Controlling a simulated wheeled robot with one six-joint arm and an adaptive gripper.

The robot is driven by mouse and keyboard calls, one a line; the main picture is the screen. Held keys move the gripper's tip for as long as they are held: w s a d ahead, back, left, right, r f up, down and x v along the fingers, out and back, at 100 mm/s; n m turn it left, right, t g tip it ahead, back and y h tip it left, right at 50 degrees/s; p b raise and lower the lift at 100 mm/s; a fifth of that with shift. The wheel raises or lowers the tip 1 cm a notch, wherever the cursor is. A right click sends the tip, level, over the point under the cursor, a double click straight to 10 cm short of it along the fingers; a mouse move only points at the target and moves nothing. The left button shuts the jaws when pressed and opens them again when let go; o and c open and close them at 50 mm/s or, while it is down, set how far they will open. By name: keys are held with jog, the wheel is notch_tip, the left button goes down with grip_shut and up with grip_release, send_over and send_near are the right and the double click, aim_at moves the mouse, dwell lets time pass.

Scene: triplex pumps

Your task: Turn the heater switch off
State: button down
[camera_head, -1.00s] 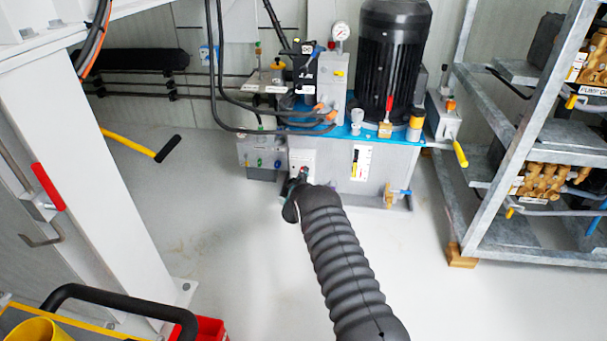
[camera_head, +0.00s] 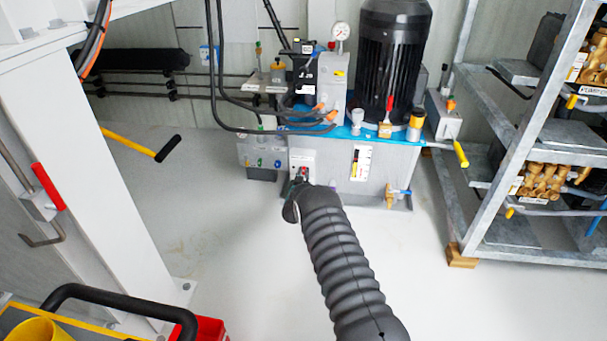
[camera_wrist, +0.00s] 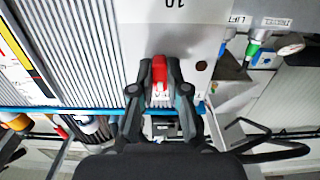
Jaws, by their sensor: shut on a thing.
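The heater switch appears to be the red handle (camera_wrist: 160,72) on a pale panel in the wrist view. My gripper (camera_wrist: 160,92) has one dark finger on each side of the handle and is shut on it. White marks show below the red part, between the fingers. In the head view, my gripper (camera_head: 298,181) is at the front of the pump unit's tank (camera_head: 338,172), by a small white switch plate (camera_head: 302,158). My wrist hides much of the gripper, and the switch's marked position cannot be read.
A black motor (camera_head: 392,50) and a pressure gauge (camera_head: 340,31) stand on the tank. A metal rack with brass pumps (camera_head: 543,181) is at right. A white post (camera_head: 75,170) and a yellow handle (camera_head: 130,144) are at left. The floor between is clear.

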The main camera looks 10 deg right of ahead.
jog(key=shift+m, duration=0.4)
jog(key=c, duration=1.2)
grip_release()
jog(key=shift+o, duration=0.2)
jog(key=v, duration=1.2)
